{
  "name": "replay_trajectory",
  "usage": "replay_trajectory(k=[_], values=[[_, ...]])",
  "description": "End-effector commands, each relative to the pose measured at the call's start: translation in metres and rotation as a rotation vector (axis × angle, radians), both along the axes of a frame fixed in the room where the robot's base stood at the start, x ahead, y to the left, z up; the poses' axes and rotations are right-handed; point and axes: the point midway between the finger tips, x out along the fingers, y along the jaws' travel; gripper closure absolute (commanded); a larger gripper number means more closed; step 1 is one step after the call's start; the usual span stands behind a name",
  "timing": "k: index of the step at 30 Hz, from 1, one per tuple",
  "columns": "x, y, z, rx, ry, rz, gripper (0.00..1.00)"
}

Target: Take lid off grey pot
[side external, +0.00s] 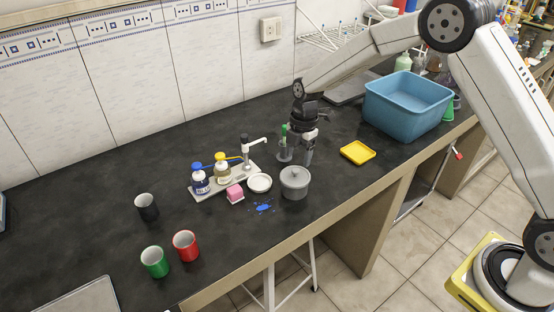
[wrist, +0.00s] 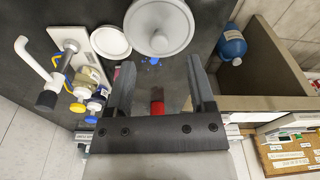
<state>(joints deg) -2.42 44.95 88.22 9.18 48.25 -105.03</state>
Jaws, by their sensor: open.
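The grey pot (side external: 294,187) stands on the dark bench, near its front edge, with its grey lid (side external: 295,175) on top. In the wrist view the round lid (wrist: 158,22) and its small knob (wrist: 159,42) show at the top, beyond my fingertips. My gripper (wrist: 160,68) is open, with nothing between its fingers and a clear gap to the pot. In the side view my gripper is above the bench, just behind the pot, and its fingers partly overlap other items.
A white dish (side external: 260,183) sits close left of the pot, beside a pink block (side external: 235,193) and a tray with blue-capped (side external: 200,180) and yellow-capped (side external: 223,170) bottles. Red (side external: 186,246), green and black cups stand left.

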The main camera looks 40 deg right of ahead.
Motion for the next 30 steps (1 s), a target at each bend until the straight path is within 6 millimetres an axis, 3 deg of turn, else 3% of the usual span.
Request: replay_trajectory(k=[12, 28, 29, 30], values=[[0.000, 0.006, -0.041, 0.000, 0.001, 0.000, 0.30], [0.000, 0.006, -0.043, 0.000, -0.001, 0.000, 0.30], [0.000, 0.006, -0.043, 0.000, -0.001, 0.000, 0.33], [0.000, 0.006, -0.043, 0.000, -0.001, 0.000, 0.46]])
